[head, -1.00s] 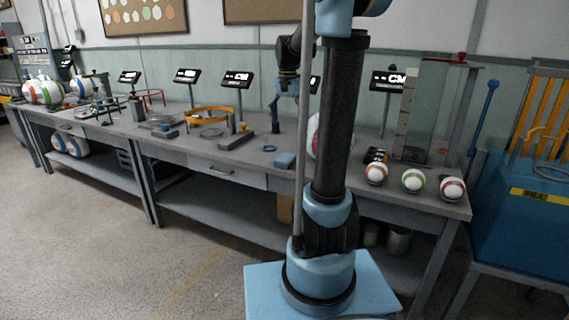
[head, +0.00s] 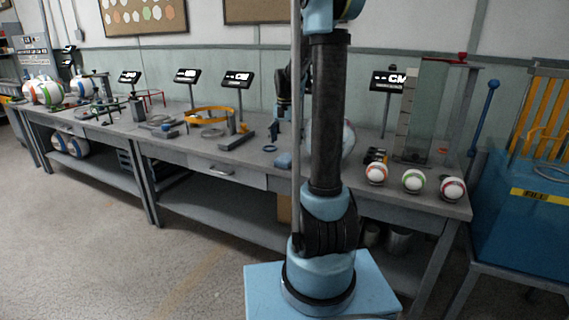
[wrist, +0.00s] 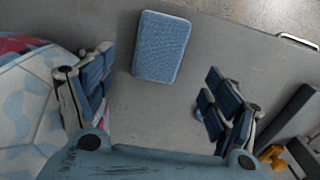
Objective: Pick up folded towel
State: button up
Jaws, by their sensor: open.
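The folded towel is a small blue, textured rectangle with rounded corners. In the wrist view the towel (wrist: 161,46) lies flat on the grey bench, beyond my fingertips and between their lines. In the head view the towel (head: 283,161) shows near the bench's front edge, partly hidden by my arm. My gripper (wrist: 158,95) is open and empty, one finger pad at each side of the wrist view. Bare bench shows between the fingers. In the head view my gripper is mostly hidden behind my arm.
A large patterned ball (wrist: 35,105) lies close beside the left finger. A dark bar (wrist: 290,115) and an orange knob (wrist: 272,155) are at the right. The bench's front edge and a drawer handle (wrist: 298,41) lie beyond the towel.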

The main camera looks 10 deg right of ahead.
aim_at(285, 157)
jog(key=shift+f, duration=3.45)
jog(key=c, duration=1.1)
